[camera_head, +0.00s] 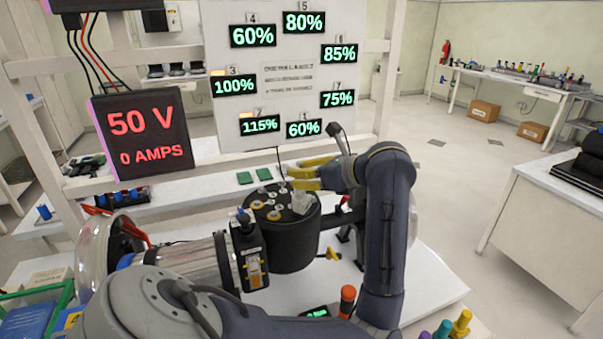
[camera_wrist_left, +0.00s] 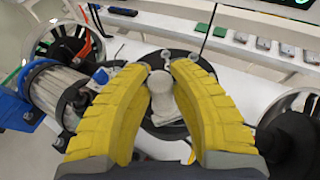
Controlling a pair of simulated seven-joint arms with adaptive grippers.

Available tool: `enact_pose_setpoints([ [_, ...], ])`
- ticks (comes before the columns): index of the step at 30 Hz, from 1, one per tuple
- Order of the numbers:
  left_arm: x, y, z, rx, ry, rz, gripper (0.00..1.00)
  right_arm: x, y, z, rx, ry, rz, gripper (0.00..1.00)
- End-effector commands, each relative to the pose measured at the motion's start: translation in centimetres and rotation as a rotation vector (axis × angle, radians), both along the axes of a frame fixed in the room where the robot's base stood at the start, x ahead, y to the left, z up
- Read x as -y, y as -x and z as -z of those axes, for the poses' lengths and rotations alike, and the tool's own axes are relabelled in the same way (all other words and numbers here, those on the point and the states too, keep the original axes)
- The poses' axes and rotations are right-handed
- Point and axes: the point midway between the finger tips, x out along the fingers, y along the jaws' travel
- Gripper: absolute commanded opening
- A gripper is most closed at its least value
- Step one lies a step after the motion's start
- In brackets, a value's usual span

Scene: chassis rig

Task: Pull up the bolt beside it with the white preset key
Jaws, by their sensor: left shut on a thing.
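My left gripper (camera_head: 294,178) reaches over the black drum (camera_head: 290,245) from its right side, its yellow fingers pointing left. In the left wrist view, the fingers (camera_wrist_left: 157,72) are closed around a pale, round-topped piece with a wider base (camera_wrist_left: 165,110), which looks like the white preset key. In the head view, a whitish translucent piece (camera_head: 302,203) stands at the drum's right edge, just below the fingers. Several round metal bolt heads (camera_head: 273,215) are set in the drum's top. I cannot tell whether the piece is seated or lifted. My right gripper is not in view.
A black device (camera_head: 250,255) is fixed at the drum's left, beside a clear cylinder (camera_head: 190,265). A panel of percentage displays (camera_head: 290,75) and a 50 V, 0 AMPS display (camera_head: 140,135) stand behind. Coloured pegs (camera_head: 347,295) stand in front. A thin dark cable rises behind the drum.

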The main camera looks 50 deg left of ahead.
Motion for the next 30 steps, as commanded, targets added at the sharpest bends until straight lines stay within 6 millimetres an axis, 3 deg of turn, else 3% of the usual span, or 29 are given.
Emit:
enact_pose_setpoints([
  [30, 0.03, -0.04, 0.59, 0.000, 0.005, 0.001, 0.00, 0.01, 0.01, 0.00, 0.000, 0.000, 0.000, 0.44],
])
